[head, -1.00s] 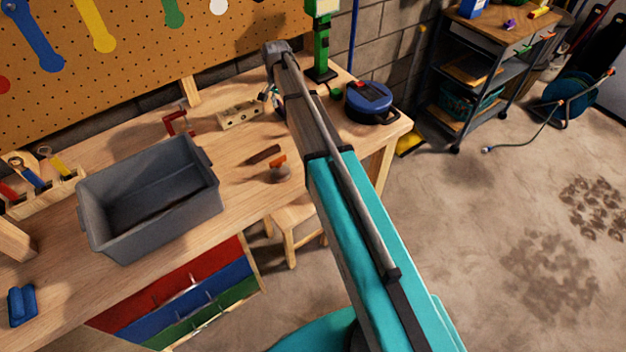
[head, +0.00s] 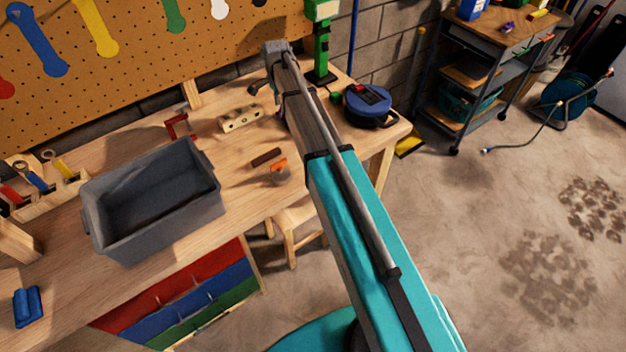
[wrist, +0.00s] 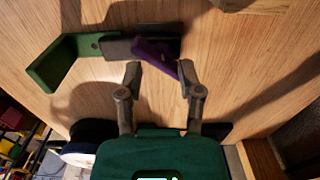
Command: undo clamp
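In the wrist view a clamp lies along the wooden bench top, with a green L-shaped jaw (wrist: 52,66), a dark bar (wrist: 118,47) and a purple lever (wrist: 155,57). My gripper (wrist: 160,70) is open, its two dark fingers pointing at the clamp. The purple lever slants across the gap, its lower end close to the right fingertip; I cannot tell whether they touch. In the head view my arm hides most of the clamp; a small green piece (head: 336,97) beside the arm looks like its jaw.
A grey bin (head: 150,235) stands on the workbench (head: 60,292). A red clamp-like piece (head: 175,127) and a wooden block with holes (head: 241,119) lie left of my arm. A blue round tool (head: 368,103) and a green drill press (head: 321,45) stand close on the right.

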